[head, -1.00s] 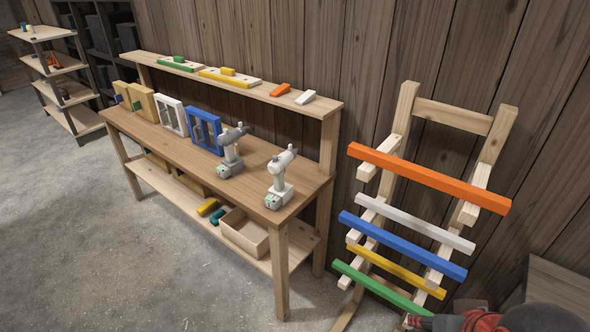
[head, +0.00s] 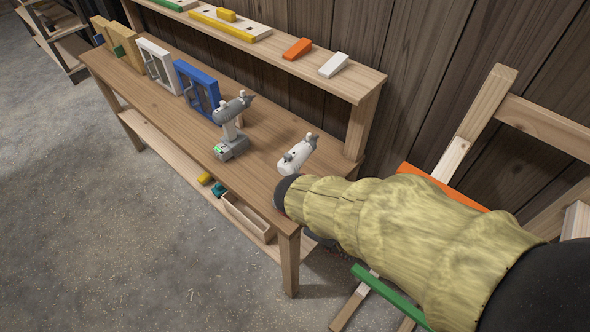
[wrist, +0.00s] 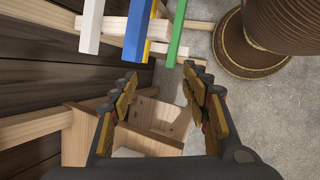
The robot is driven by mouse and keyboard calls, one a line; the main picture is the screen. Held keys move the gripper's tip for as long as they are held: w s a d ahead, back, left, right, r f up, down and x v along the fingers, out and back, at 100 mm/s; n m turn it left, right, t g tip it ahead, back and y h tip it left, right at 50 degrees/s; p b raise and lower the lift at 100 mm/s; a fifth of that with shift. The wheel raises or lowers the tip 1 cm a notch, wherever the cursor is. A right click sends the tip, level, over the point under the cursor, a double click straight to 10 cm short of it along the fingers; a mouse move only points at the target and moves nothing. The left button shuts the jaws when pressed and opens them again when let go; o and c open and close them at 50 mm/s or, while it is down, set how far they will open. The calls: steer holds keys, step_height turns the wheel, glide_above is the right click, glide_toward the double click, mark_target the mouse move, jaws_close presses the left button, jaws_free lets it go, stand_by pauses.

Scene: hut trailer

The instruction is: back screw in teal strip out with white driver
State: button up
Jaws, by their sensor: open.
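The white driver (head: 299,153) stands near the right end of the workbench in the head view; my sleeved arm hides its lower part. A grey driver (head: 233,118) stands left of it. I cannot make out a teal strip or its screws for certain; a green piece on a board (head: 170,4) is cut off at the top edge, and a small teal piece (head: 218,189) lies on the low shelf. In the wrist view my gripper (wrist: 160,74) is open with nothing between its fingers. My arm hides the gripper in the head view.
The workbench (head: 190,140) also bears blue (head: 197,88) and white (head: 155,63) frames. An upper shelf (head: 362,84) holds orange (head: 297,48) and white (head: 334,65) wedges. A rack with coloured bars (head: 390,297) stands at right. The wrist view shows a brown round base (wrist: 250,55).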

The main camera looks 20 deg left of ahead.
steer(key=w+a+f+n+t, duration=0.1)
steer(key=w+a+n+t, duration=0.2)
steer(key=a+n, duration=0.2)
steer(key=w+a+f+n+t+y, duration=0.1)
steer(key=w+a+n+t, duration=0.2)
steer(key=a+n, duration=0.3)
steer(key=w+a+f+n+t+y, duration=0.1)
steer(key=a+n, duration=0.4)
steer(key=a, duration=0.7)
steer(key=shift+w+f+n+t, duration=0.2)
steer(key=shift+w+f+t, duration=0.1)
steer(key=shift+w+t, duration=0.3)
steer(key=shift+w+f+n+t, duration=0.25)
steer(key=shift+w+t, duration=0.1)
steer(key=shift+t, duration=0.45)
steer(key=shift+w, duration=0.35)
steer(key=x, duration=0.4)
steer(key=a+x, duration=0.1)
steer(key=x, duration=0.2)
steer(key=shift+w+d+r+b, duration=0.1)
steer(key=shift+w+r+b, duration=0.25)
steer(key=shift+b, duration=0.05)
steer(key=c, duration=1.2)
jaws_close()
